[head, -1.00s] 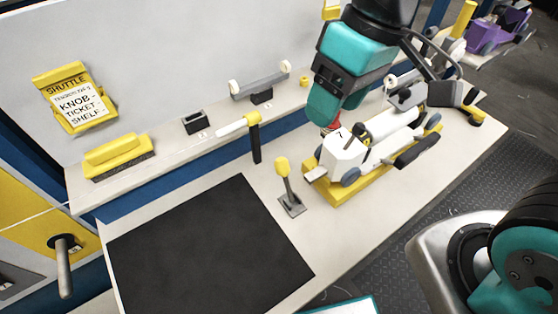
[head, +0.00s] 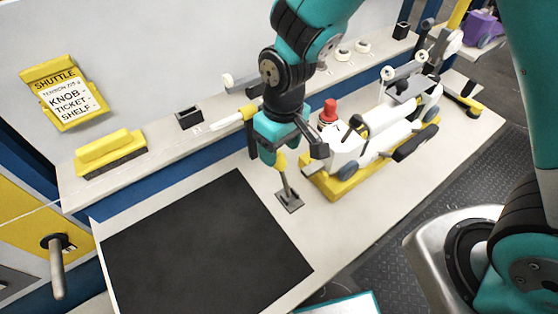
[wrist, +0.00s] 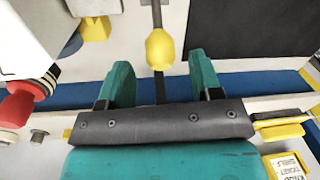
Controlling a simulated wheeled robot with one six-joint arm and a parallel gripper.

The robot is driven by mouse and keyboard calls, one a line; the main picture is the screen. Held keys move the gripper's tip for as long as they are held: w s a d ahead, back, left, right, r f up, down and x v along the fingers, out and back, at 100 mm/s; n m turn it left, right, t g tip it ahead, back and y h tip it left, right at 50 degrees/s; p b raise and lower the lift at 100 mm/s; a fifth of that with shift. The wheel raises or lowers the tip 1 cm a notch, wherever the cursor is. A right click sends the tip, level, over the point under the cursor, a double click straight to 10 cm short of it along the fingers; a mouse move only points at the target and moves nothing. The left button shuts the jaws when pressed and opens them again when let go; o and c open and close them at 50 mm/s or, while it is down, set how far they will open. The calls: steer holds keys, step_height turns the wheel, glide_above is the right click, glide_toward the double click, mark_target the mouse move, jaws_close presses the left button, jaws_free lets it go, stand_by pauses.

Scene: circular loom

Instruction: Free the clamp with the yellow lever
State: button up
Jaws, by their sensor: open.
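The clamp (head: 289,200) has a small grey base on the bench, just right of the black mat. Its lever rises from the base to a yellow grip (head: 280,163), leaning slightly left. My gripper (head: 281,152) is above the clamp, pointing down, with its fingers around the top of the lever. In the wrist view, the yellow grip (wrist: 161,48) stands between the two open teal fingers, with a gap visible on each side. The grey rod shows beyond it, towards the clamp base. Part of the lever is hidden by my gripper in the head view.
A white shuttle machine (head: 350,150) with a red knob (head: 328,111) sits on a yellow base right of the clamp. A yellow-ended bar (head: 232,118) is close behind my gripper. The black mat (head: 205,245) is bare. A yellow brush (head: 108,152) lies on the shelf.

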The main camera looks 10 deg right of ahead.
mark_target(278, 164)
steer(key=f, duration=0.5)
steer(key=shift+s+a+f, duration=0.1)
steer(key=shift+a+f, duration=0.1)
steer(key=shift+f, duration=0.1)
jaws_close()
